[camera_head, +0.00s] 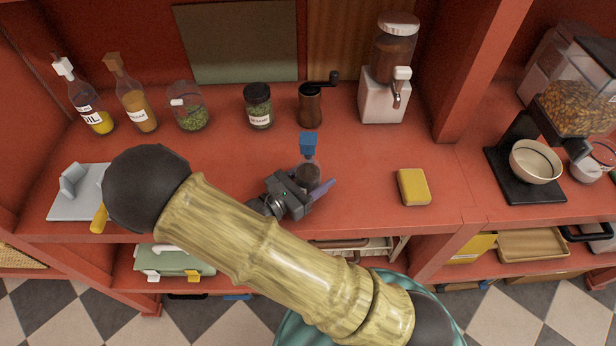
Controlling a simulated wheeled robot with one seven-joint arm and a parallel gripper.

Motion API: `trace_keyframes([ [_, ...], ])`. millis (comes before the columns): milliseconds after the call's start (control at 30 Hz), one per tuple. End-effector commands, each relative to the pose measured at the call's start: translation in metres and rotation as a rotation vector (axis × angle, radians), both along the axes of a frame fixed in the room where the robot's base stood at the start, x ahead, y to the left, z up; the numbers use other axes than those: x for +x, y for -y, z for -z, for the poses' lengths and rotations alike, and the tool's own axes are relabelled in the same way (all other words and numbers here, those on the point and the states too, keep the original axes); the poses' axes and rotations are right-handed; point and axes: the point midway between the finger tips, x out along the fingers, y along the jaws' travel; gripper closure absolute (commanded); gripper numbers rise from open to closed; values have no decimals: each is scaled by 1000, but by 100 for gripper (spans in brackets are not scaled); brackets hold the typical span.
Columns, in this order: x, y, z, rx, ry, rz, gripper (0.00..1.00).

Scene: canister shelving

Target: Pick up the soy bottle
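The soy bottle is most likely the small clear bottle with a blue cap and dark contents (308,172), upright on the red counter (370,180) near the middle. Its label is not readable from here. My gripper (314,178) is low at the bottle's near side. A bluish finger shows to the right of the bottle, angled away from it, and a dark part of my gripper is at its left. The fingers look open around the lower bottle; the gripper body hides part of its base and any contact.
An oil bottle (91,105), an amber bottle (135,105), a green-filled jar (190,112), a dark-lidded jar (258,108), a grinder (311,105) and a dispenser (387,85) stand behind. A yellow sponge (413,187) lies right; a grey slicer-like tool (80,192) lies left.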

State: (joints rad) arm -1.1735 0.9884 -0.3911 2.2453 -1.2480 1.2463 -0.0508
Motion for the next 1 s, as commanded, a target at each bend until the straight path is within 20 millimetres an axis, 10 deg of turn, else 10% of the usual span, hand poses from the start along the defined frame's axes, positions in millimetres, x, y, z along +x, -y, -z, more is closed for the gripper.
trace_keyframes([
  [200,0,0,-1,-1,2,0,84],
  [567,0,0,-7,0,2,0,84],
  [1000,0,0,-72,4,4,1,84],
])
